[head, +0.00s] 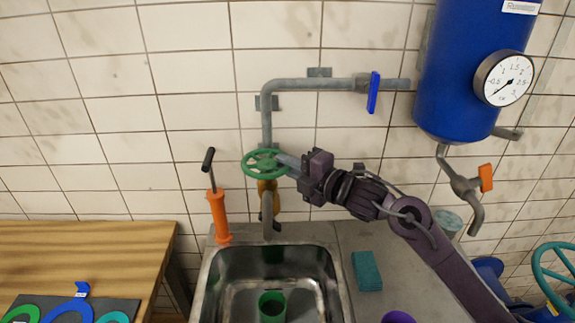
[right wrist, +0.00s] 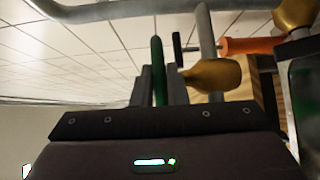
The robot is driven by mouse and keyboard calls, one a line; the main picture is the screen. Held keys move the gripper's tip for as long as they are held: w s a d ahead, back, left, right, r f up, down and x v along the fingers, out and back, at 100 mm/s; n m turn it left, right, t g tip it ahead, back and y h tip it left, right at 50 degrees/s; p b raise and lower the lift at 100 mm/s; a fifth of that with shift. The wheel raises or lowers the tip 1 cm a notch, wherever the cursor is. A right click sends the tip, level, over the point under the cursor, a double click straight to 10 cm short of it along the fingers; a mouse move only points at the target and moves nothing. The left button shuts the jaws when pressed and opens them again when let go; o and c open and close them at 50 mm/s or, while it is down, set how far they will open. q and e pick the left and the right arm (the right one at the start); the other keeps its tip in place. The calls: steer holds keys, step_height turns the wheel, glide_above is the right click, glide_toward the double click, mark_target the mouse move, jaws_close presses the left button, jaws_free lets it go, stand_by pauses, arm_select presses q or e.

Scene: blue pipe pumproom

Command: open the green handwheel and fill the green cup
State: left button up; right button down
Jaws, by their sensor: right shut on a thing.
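The green handwheel (head: 262,164) sits on the brass valve above the sink, at the end of the grey pipe. My right gripper (head: 284,162) reaches in from the right and is shut on the right part of its rim. In the right wrist view the green rim (right wrist: 158,72) stands between my fingers, with the brass valve body (right wrist: 212,75) beside it. The green cup (head: 271,306) stands in the sink below the spout (head: 267,213); its inside looks dark, and I cannot tell whether it holds water. My left gripper is not in view.
The steel sink (head: 342,300) is set in a grey counter with a teal sponge (head: 367,271) and a purple item (head: 398,317). An orange pump (head: 218,215) stands left of the valve. A blue tank (head: 467,75) hangs at the right. A wooden table (head: 80,250) is at the left.

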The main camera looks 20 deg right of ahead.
steer(key=c, duration=1.5)
jaws_free()
steer(key=shift+o, duration=0.2)
steer(key=shift+s, duration=0.1)
steer(key=shift+s+d+f, duration=0.1)
steer(key=shift+s+d, duration=0.1)
steer(key=b+v, duration=0.3)
steer(key=v, duration=0.4)
